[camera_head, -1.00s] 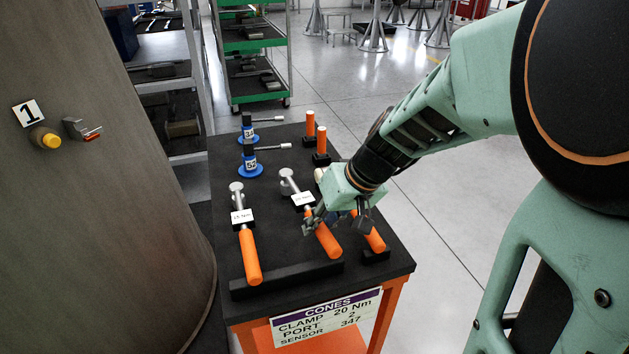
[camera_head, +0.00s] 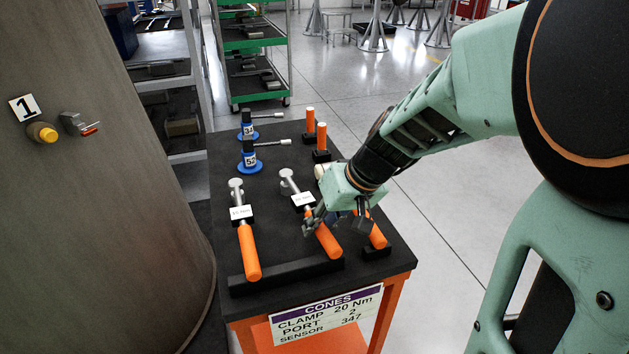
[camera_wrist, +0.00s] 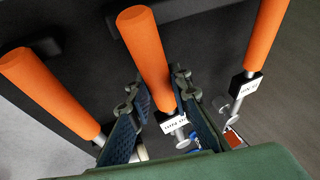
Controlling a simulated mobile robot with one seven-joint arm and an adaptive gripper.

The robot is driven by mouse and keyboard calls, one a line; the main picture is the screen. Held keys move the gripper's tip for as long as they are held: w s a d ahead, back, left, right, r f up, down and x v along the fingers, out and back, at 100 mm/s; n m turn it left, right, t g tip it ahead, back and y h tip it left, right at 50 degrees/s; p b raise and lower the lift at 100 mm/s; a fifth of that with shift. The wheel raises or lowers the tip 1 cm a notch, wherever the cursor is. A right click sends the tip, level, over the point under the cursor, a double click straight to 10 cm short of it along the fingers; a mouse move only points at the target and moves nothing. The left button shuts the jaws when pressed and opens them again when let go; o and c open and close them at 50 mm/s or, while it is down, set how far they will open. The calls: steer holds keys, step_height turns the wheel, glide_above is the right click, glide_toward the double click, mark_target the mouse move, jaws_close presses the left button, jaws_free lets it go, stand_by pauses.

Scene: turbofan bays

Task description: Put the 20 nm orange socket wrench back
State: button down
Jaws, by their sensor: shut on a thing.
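The middle socket wrench (camera_head: 323,241) has an orange handle, a silver head and a small white label, whose print is too small to read surely. It lies over the black bar at the front of the cart top. My gripper (camera_head: 318,218) is shut on its handle near the label, with the fingers on either side. In the wrist view, the wrench (camera_wrist: 148,58) runs between my gripper's fingers (camera_wrist: 160,105). Whether it is lifted off its rest I cannot tell. A similar orange wrench (camera_head: 249,250) lies to its left; its label is also hard to read.
Another orange-handled tool (camera_head: 376,236) lies close on the right, partly behind my gripper. Blue-based tools (camera_head: 249,161) and upright orange handles (camera_head: 321,136) stand farther back on the black cart top (camera_head: 220,200). A large grey cylinder (camera_head: 100,220) stands at the left. Floor is clear right.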

stand_by(0.3)
steer(key=c, duration=1.7)
jaws_free()
steer(key=shift+f, duration=0.1)
step_height(320, 180, up, 10)
steer(key=shift+r, duration=0.1)
